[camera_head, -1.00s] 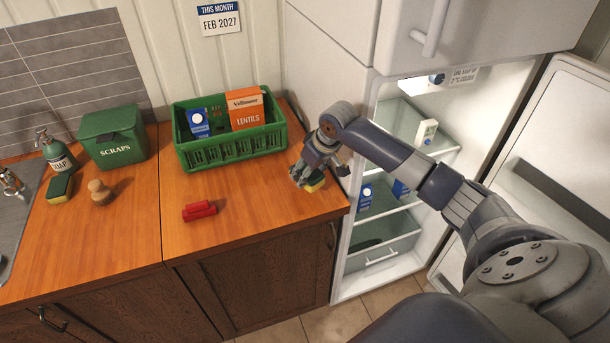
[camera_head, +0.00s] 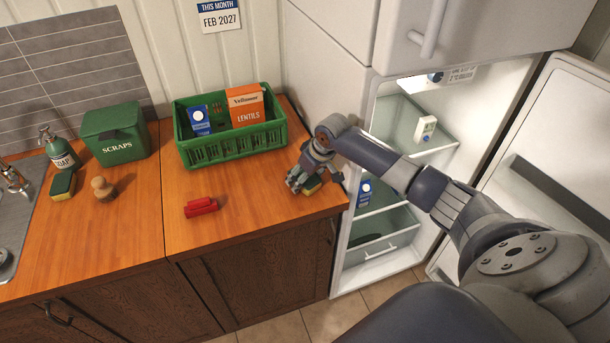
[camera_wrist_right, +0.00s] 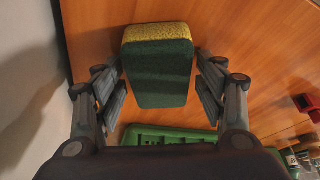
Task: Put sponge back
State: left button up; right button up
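A green-and-yellow sponge (camera_head: 313,187) lies at the right end of the wooden counter, partly hidden by my right gripper (camera_head: 300,184). In the right wrist view the sponge (camera_wrist_right: 158,72) sits between the spread fingers of the right gripper (camera_wrist_right: 162,92), with a gap on each side, so the gripper is open and not clamped on it. A second green-and-yellow sponge (camera_head: 63,186) lies by the sink, in front of the soap bottle (camera_head: 60,152). My left gripper is not in view.
A green crate (camera_head: 232,149) with cartons stands at the counter's back. A red object (camera_head: 201,207) lies in front. A scraps bin (camera_head: 116,148), wooden-knobbed brush (camera_head: 102,188) and sink (camera_head: 18,225) are left. The open fridge (camera_head: 385,257) adjoins the counter's right edge.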

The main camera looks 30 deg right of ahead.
jog(key=shift+r, duration=0.15)
jog(key=b+v, duration=0.2)
jog(key=v, duration=1)
